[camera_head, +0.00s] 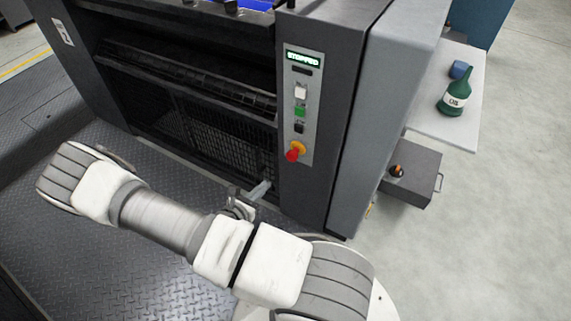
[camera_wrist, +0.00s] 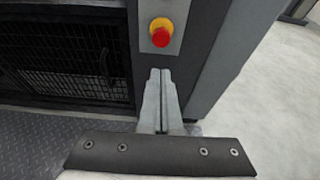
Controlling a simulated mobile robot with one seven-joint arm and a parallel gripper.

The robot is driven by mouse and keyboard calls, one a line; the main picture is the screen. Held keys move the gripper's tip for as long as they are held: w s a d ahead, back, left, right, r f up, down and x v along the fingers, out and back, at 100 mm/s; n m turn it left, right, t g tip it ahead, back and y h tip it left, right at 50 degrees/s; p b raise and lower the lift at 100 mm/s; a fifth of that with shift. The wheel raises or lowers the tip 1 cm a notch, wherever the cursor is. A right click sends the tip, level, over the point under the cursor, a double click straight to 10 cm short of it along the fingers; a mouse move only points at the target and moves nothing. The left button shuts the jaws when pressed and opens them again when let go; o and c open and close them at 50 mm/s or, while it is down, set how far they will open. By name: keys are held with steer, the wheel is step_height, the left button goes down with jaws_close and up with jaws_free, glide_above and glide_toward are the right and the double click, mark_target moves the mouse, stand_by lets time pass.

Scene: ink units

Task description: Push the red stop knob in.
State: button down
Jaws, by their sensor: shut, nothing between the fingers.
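The red stop knob (camera_head: 292,155) sits on a yellow base at the bottom of the control strip (camera_head: 312,95) on the dark press's front column. The small display at the top of the strip reads STOPPED. The knob also shows in the wrist view (camera_wrist: 161,37), straight ahead of the fingertips and above them in the picture. My gripper (camera_head: 265,186) is shut and empty, below and left of the knob in the head view. Its closed fingers show in the wrist view (camera_wrist: 160,75), with a visible gap to the knob. I cannot tell how far in the knob is.
Above the knob are a black button (camera_head: 299,128), a green button (camera_head: 299,111) and a white button (camera_head: 301,92). A side table (camera_head: 440,125) at right holds a green bottle (camera_head: 455,92). A grey box (camera_head: 412,180) stands below it. Open floor lies at right.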

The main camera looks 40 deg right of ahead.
steer(key=b, duration=0.4)
glide_toward(291, 157)
steer(key=d+f, duration=0.1)
steer(key=w+d+f, duration=0.1)
steer(key=d, duration=0.1)
steer(key=w+d+f, duration=0.1)
steer(key=shift+d, duration=0.15)
steer(key=shift+w+d+r, duration=0.15)
steer(key=shift+w+d, duration=0.2)
steer(key=shift+d, duration=0.3)
steer(key=shift+w+d+r+p, duration=0.15)
steer(key=shift+d+p, duration=0.2)
steer(key=shift+d, duration=0.15)
steer(key=shift+w+d, duration=0.2)
steer(key=shift+d, duration=0.2)
